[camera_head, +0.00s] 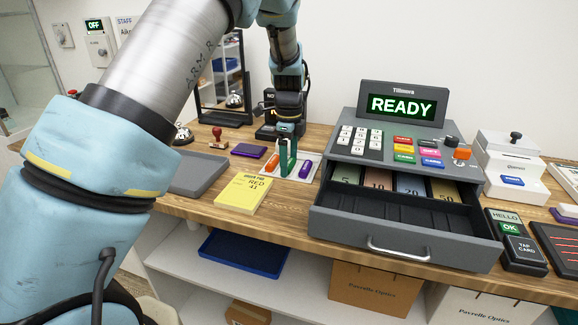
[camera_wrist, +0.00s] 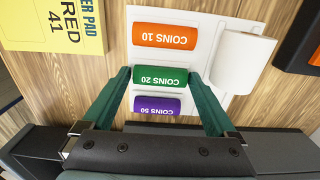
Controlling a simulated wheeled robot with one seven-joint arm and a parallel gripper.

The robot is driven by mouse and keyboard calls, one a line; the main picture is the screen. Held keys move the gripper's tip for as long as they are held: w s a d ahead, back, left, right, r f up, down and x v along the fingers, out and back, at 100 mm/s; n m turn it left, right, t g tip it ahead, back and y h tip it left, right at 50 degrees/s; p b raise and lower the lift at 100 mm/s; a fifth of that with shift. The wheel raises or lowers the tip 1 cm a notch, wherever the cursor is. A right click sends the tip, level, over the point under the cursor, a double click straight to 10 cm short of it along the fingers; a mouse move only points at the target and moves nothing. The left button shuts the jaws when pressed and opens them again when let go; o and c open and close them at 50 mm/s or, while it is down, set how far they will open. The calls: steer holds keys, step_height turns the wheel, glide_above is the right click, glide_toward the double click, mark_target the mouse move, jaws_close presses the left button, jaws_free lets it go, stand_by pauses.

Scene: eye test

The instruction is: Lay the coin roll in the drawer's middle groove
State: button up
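A green coin roll marked COINS 20 (camera_wrist: 160,77) lies on a white mat (camera_wrist: 118,20) between an orange roll marked COINS 10 (camera_wrist: 165,36) and a purple roll marked COINS 50 (camera_wrist: 157,105). My gripper (camera_wrist: 160,74) has one green finger against each end of the green roll, with no clear gap. In the head view my gripper (camera_head: 287,160) stands over the mat and largely hides the green roll; the orange roll (camera_head: 272,163) and purple roll (camera_head: 305,169) show beside it. The cash register's drawer (camera_head: 340,226) is pulled open, its dark front grooves empty.
A yellow order pad (camera_head: 243,193) lies between the mat and a grey tray (camera_head: 198,176). Banknotes (camera_head: 378,181) fill the drawer's back slots. A card reader (camera_head: 518,245) stands right of the drawer.

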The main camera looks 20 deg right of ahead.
steer(key=c, duration=1.3)
steer(key=shift+r, duration=0.15)
